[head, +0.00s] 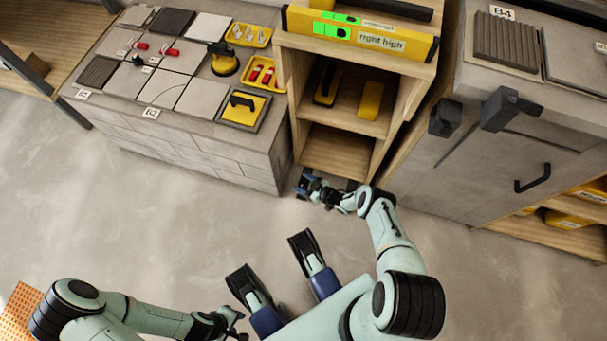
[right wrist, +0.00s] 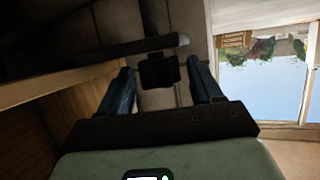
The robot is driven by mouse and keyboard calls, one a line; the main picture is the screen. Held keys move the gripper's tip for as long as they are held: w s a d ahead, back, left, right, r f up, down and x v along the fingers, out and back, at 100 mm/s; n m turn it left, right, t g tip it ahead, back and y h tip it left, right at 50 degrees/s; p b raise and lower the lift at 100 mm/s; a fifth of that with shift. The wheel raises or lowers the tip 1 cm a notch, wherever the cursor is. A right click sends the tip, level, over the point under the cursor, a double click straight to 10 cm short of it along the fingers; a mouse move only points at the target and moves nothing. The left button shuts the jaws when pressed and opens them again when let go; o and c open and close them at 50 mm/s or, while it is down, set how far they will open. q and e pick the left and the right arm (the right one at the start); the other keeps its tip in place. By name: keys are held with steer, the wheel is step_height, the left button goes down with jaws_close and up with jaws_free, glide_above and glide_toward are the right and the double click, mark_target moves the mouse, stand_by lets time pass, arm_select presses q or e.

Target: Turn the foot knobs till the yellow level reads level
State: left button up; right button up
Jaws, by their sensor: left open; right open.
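The yellow level (head: 290,20) lies on top of the wooden cabinet (head: 292,90) in the head view. My right gripper (head: 303,184) is down at the floor by the cabinet's lower left front corner. In the right wrist view its two blue fingers (right wrist: 158,88) are open, with a dark blocky part (right wrist: 158,70), perhaps a foot knob, between or just beyond them. Contact cannot be told. My left gripper (head: 272,259) is open and empty, above the floor in front of the cabinet. Other foot knobs are not clearly visible.
A tiled bench (head: 190,150) with tiles, tools and yellow trays stands left of the cabinet. A grey unit (head: 440,160) with a black handle (head: 533,178) stands to the right. The floor (head: 150,220) in front is clear. A window (right wrist: 262,85) shows in the right wrist view.

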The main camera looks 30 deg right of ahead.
steer(key=c, duration=1)
arm_select(q)
steer(key=shift+w+r+p, duration=0.2)
steer(key=shift+w+p, duration=0.1)
steer(key=shift+w, duration=0.2)
arm_select(e)
steer(key=shift+m+h, duration=0.5)
steer(key=shift+m, duration=0.1)
